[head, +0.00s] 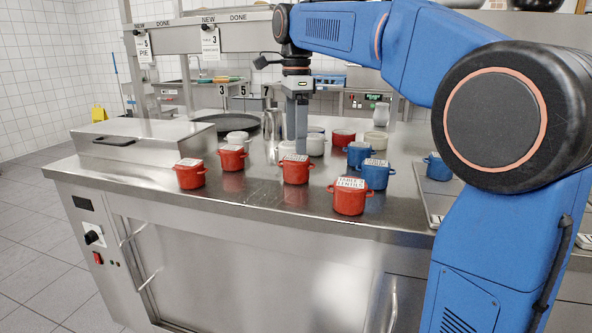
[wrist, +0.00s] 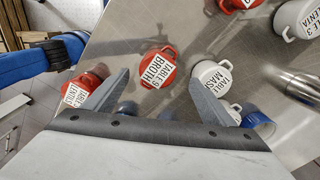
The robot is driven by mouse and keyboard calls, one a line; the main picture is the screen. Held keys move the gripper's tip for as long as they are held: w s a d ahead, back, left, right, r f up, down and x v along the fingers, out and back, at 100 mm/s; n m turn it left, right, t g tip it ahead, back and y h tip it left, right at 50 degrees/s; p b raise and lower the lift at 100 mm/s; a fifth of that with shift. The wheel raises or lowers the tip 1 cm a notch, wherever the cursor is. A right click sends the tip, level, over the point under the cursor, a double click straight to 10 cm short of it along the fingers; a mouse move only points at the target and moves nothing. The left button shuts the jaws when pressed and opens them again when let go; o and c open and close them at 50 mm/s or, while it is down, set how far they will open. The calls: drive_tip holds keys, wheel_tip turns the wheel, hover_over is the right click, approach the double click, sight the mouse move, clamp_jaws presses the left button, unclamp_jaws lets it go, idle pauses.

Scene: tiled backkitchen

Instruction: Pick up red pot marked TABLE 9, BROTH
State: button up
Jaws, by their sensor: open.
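A red pot with a white lid label reading TABLE and BROTH (wrist: 157,66) lies just beyond the gap between my fingers in the wrist view. Its table number is too small to read surely. In the head view it appears to be the middle red pot (head: 296,172) on the steel counter, upright, its label unreadable there. My gripper (head: 298,150) points down just above and behind that pot. In the wrist view its two fingers (wrist: 158,90) are spread wide with nothing held between them.
A red pot marked LENTILS (head: 349,199) stands in front to the right; blue pots (head: 375,176) are beside it. Red pots (head: 190,176) stand left. A white pot marked MASH (wrist: 208,72) sits near my right finger.

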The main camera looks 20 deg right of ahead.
sight(296, 158)
drive_tip(key=shift+s+f, duration=0.2)
drive_tip(key=shift+f, duration=3.85)
drive_tip(key=c, duration=1.4)
